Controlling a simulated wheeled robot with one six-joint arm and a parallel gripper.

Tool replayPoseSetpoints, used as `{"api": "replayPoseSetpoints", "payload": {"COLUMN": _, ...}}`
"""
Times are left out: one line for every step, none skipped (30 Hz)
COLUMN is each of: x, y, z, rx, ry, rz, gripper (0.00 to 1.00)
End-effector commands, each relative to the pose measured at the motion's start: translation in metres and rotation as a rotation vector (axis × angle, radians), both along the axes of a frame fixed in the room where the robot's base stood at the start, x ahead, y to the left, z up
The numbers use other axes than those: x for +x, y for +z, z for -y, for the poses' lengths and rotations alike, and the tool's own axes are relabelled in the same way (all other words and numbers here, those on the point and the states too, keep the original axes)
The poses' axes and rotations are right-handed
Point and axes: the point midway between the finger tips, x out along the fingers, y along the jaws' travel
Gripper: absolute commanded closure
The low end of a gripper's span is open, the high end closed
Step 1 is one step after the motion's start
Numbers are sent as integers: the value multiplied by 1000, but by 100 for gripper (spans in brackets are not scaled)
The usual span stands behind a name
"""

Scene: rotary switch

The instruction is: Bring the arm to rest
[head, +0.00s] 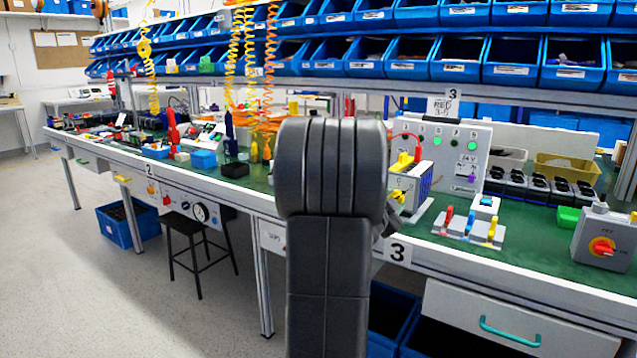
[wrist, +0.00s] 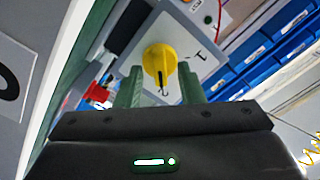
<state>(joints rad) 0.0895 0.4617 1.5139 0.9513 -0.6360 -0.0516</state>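My gripper (wrist: 162,78) shows in the wrist view with its two greenish fingers apart. A yellow rotary knob (wrist: 160,62) on a pale switch plate (wrist: 192,42) lies in line with the gap between the fingers. I cannot tell whether the fingertips reach past the knob or touch it. In the head view the switch box (head: 403,184) stands near the bench's front edge, just right of my arm, partly covered by it. My own dark arm fills the middle of that view and hides most of the gripper.
The green bench (head: 455,252) carries a block with coloured levers (head: 469,228) and a grey box with a red rotary knob (head: 602,247) to the right. A panel with green lights (head: 455,150) stands behind. Blue bins (head: 400,58) line shelves above. Open floor (head: 120,290) lies at left.

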Motion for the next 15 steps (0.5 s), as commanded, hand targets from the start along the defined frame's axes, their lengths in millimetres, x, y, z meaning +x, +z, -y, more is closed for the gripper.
{"api": "replayPoseSetpoints", "payload": {"x": -2, "y": 1, "z": -2, "rx": 1, "ry": 1, "rz": 1, "gripper": 65}}
{"api": "replayPoseSetpoints", "payload": {"x": -4, "y": 1, "z": -4, "rx": 2, "ry": 1, "rz": 1, "gripper": 65}}
{"api": "replayPoseSetpoints", "payload": {"x": -8, "y": 1, "z": -6, "rx": 4, "ry": 2, "rz": 2, "gripper": 65}}
{"api": "replayPoseSetpoints", "payload": {"x": -11, "y": 1, "z": -8, "rx": 5, "ry": 2, "rz": 3, "gripper": 65}}
{"api": "replayPoseSetpoints", "payload": {"x": -14, "y": 1, "z": -11, "rx": 5, "ry": 2, "rz": 3, "gripper": 65}}
{"api": "replayPoseSetpoints", "payload": {"x": -20, "y": 2, "z": -14, "rx": 5, "ry": 2, "rz": 3, "gripper": 65}}
{"api": "replayPoseSetpoints", "payload": {"x": -24, "y": 2, "z": -18, "rx": 6, "ry": 2, "rz": 3, "gripper": 65}}
{"api": "replayPoseSetpoints", "payload": {"x": -29, "y": 2, "z": -21, "rx": 7, "ry": 3, "rz": 3, "gripper": 65}}
{"api": "replayPoseSetpoints", "payload": {"x": -36, "y": 2, "z": -25, "rx": 7, "ry": 3, "rz": 3, "gripper": 65}}
{"api": "replayPoseSetpoints", "payload": {"x": -41, "y": 2, "z": -29, "rx": 7, "ry": 3, "rz": 3, "gripper": 65}}
{"api": "replayPoseSetpoints", "payload": {"x": -46, "y": 2, "z": -33, "rx": 6, "ry": 4, "rz": 3, "gripper": 65}}
{"api": "replayPoseSetpoints", "payload": {"x": -53, "y": 2, "z": -37, "rx": 5, "ry": 4, "rz": 3, "gripper": 65}}
{"api": "replayPoseSetpoints", "payload": {"x": -58, "y": 2, "z": -40, "rx": 5, "ry": 4, "rz": 3, "gripper": 65}}
{"api": "replayPoseSetpoints", "payload": {"x": -63, "y": 2, "z": -44, "rx": 6, "ry": 4, "rz": 3, "gripper": 65}}
{"api": "replayPoseSetpoints", "payload": {"x": -69, "y": 2, "z": -48, "rx": 5, "ry": 4, "rz": 3, "gripper": 65}}
